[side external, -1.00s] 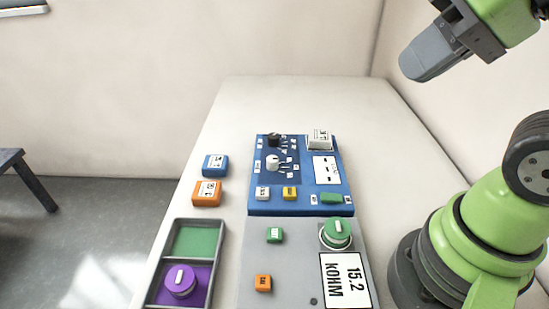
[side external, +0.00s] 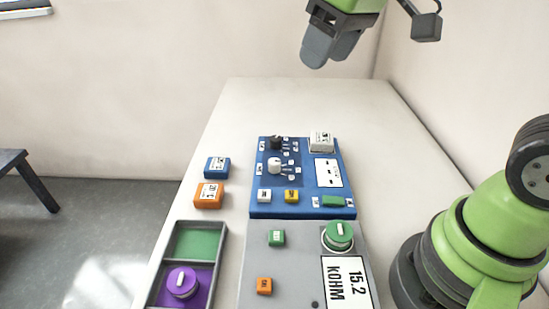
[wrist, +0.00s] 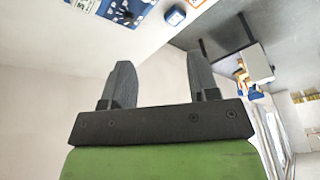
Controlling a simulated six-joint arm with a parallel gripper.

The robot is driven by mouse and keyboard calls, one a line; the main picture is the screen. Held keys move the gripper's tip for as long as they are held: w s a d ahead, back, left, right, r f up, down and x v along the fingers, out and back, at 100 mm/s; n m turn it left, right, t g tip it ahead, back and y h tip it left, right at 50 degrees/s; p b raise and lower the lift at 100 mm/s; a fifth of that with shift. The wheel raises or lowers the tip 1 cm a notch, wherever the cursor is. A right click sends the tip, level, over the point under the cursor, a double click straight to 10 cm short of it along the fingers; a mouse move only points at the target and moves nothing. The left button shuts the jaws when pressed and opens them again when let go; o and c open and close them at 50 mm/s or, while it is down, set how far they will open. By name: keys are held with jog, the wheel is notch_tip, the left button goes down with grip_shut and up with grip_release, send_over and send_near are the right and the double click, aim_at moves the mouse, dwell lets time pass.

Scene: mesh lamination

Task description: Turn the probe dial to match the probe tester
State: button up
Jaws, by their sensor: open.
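A grey unit (side external: 297,262) at the front of the table carries a round green dial (side external: 338,235) and a white display (side external: 346,283) reading 15.2 KOHM. Behind it, a blue panel (side external: 268,207) holds a black knob (side external: 276,142), a white knob (side external: 275,165) and a white display (side external: 328,172) too small to read. I cannot tell which dial is the probe dial. My gripper (side external: 329,57) is open and empty, high above the table's far part. In the wrist view my gripper (wrist: 160,58) has its fingers apart, with the blue panel (wrist: 104,8) at the top edge.
A grey tray (side external: 222,250) at the front left has a green compartment and a purple one with a purple dial (side external: 183,282). A blue block (side external: 217,167) and an orange block (side external: 209,195) lie left of the panel. The table's far part is clear.

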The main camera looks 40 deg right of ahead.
jog(key=w+f+n+g, duration=0.2)
jog(key=w+f+n, duration=0.1)
jog(key=w+f, duration=0.5)
jog(key=n+g+h, duration=0.1)
jog(key=n+g, duration=0.1)
jog(key=n, duration=0.1)
send_over(275, 161)
notch_tip(275, 161, down, 8)
notch_tip(275, 161, down, 10)
jog(key=shift+f, duration=0.1)
jog(key=shift+c, duration=0.5)
jog(key=c, duration=0.8)
jog(key=shift+c, duration=0.2)
